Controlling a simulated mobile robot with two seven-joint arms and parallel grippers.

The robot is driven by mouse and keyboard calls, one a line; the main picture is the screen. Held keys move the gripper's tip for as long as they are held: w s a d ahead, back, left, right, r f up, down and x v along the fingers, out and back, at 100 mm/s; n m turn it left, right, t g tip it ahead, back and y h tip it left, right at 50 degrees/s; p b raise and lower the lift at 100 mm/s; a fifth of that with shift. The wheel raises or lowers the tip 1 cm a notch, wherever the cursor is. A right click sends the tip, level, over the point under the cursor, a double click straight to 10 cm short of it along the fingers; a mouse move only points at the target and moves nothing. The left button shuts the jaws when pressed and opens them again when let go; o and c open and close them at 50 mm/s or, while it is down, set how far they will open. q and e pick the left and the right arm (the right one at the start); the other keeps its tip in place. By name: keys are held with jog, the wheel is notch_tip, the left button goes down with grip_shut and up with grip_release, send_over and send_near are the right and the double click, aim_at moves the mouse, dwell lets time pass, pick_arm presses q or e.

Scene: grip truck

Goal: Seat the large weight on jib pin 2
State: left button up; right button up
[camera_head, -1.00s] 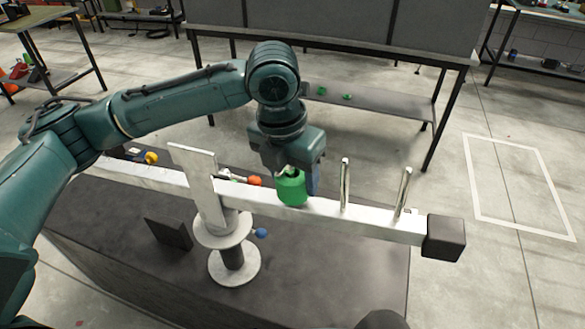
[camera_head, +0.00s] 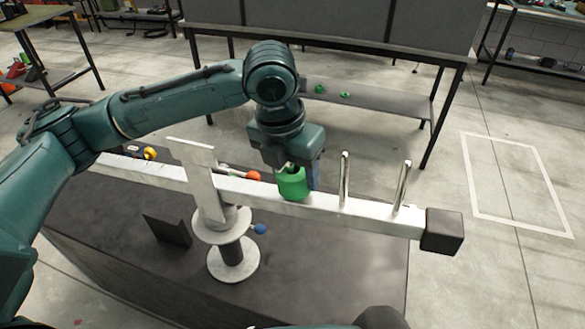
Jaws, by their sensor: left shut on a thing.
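My left gripper (camera_head: 293,168) is over the jib, with its fingers down at a green cylindrical weight (camera_head: 293,185). It is shut on the weight's upper part. The weight is upright at the white jib beam (camera_head: 325,209), left of the two bare pins. I cannot tell whether it touches the beam or whether a pin is inside it. The nearer upright metal pin (camera_head: 345,180) is just right of the weight. The other metal pin (camera_head: 402,186) stands closer to the beam's dark end block (camera_head: 442,231). No number shows on the pins. My right gripper is not in view.
A white upright plate (camera_head: 203,180) and a round column base (camera_head: 233,260) stand left of the weight. An orange ball (camera_head: 253,176) and a blue ball (camera_head: 260,229) are nearby. The dark truck bed (camera_head: 330,270) lies below. Space above both bare pins is clear.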

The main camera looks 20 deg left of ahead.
aim_at(282, 176)
pick_arm(q)
jog(key=shift+s+f, duration=0.25)
jog(key=shift+f, duration=0.35)
jog(key=shift+s+f, duration=0.25)
jog(key=shift+f, duration=0.3)
jog(key=o, duration=1)
jog(key=shift+g, duration=0.3)
jog(key=shift+o, duration=0.2)
jog(key=shift+f, duration=0.1)
notch_tip(282, 176, up, 15)
jog(key=s+a, duration=0.1)
jog(key=shift+a, duration=0.2)
jog(key=shift+s, duration=0.1)
